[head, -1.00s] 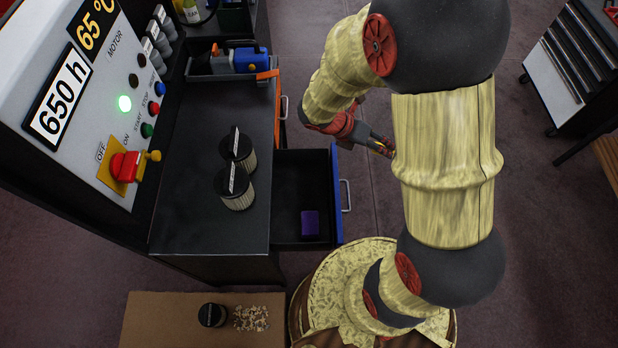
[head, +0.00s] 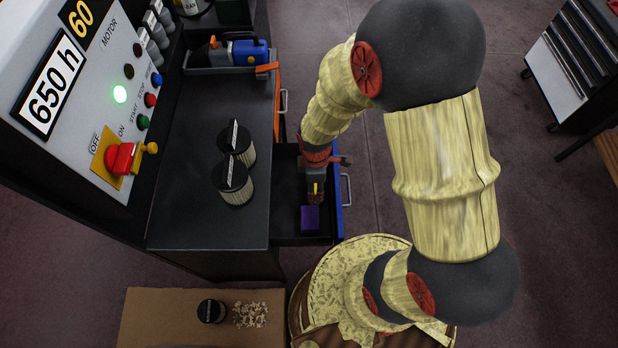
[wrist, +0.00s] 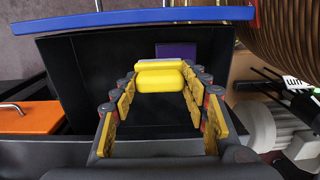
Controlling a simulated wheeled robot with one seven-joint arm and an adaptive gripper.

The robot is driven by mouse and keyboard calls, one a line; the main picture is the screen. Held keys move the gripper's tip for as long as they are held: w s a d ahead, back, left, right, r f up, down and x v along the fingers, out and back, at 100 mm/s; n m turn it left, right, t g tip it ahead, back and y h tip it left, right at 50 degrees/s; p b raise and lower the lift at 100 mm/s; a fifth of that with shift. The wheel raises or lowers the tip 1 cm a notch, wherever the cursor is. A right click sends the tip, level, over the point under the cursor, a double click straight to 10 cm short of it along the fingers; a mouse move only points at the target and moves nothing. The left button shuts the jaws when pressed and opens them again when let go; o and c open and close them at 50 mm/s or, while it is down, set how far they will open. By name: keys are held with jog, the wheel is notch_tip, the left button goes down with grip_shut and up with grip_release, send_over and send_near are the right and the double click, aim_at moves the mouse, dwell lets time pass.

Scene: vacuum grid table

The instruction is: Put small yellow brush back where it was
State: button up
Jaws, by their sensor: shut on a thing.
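The small yellow brush (wrist: 160,76) is held between the fingertips of my gripper (wrist: 160,82) in the wrist view. In the head view my gripper (head: 316,190) is over the open blue-fronted drawer (head: 338,215), pointing down, and a bit of the yellow brush (head: 316,188) shows at its fingers. The drawer (wrist: 75,75) is black inside and lies beneath the brush in the wrist view. I cannot tell whether the brush touches the drawer floor.
A purple block (head: 310,218) lies in the drawer, close to my gripper. Two dark filter cartridges (head: 233,182) stand on the black bench top (head: 180,215) left of the drawer. An orange-fronted drawer (wrist: 30,117) is beside it. Cardboard (head: 160,320) lies on the floor.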

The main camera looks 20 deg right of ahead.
jog(key=shift+w+f, duration=0.25)
jog(key=shift+f, duration=0.15)
jog(key=w+d+f+b, duration=0.1)
jog(key=w+f, duration=0.2)
jog(key=w, duration=0.1)
jog(key=w+d+f+b, duration=0.1)
jog(key=w+f+b, duration=0.1)
jog(key=w, duration=0.3)
jog(key=w+d+f+b, duration=0.1)
jog(key=w+f, duration=0.3)
jog(key=f, duration=0.1)
jog(key=shift+w+b, duration=0.15)
jog(key=shift+b, duration=0.15)
notch_tip(320, 180, down, 3)
jog(key=shift+r+b, duration=0.1)
jog(key=shift+b, duration=0.6)
jog(key=shift+c, duration=0.6)
jog(key=o, duration=1.2)
